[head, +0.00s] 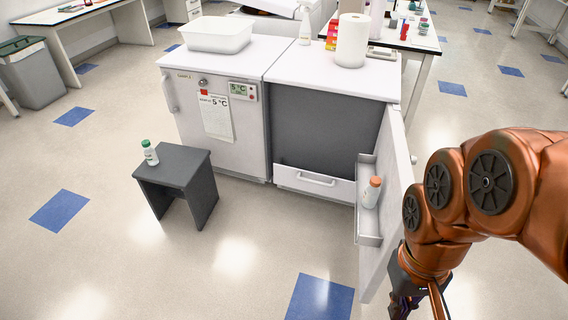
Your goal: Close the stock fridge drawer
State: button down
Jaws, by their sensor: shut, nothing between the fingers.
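A white under-counter fridge (325,74) stands at the centre with its door (390,215) swung wide open to the right. Its white drawer (290,179) with a bar handle (315,181) is at the bottom of the dark opening. The drawer front looks about flush with the cabinet; I cannot tell if a small gap remains. My gripper (404,304) is low at the bottom edge, near the outer side of the open door and apart from the drawer. It is shut and empty, and partly cut off by the frame.
The open door's shelf (368,238) holds an orange-capped bottle (371,192). A closed fridge (228,140) with a display stands at left. A grey stool (185,162) bears a green-capped bottle (149,153). A tub (219,36) and paper roll (352,42) stand on top. The front floor is clear.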

aim_at(331, 186)
jog(key=u, duration=0.4)
jog(key=i, duration=0.8)
jog(key=u, duration=1.2)
jog(key=i, duration=0.25)
jog(key=u, duration=0.15)
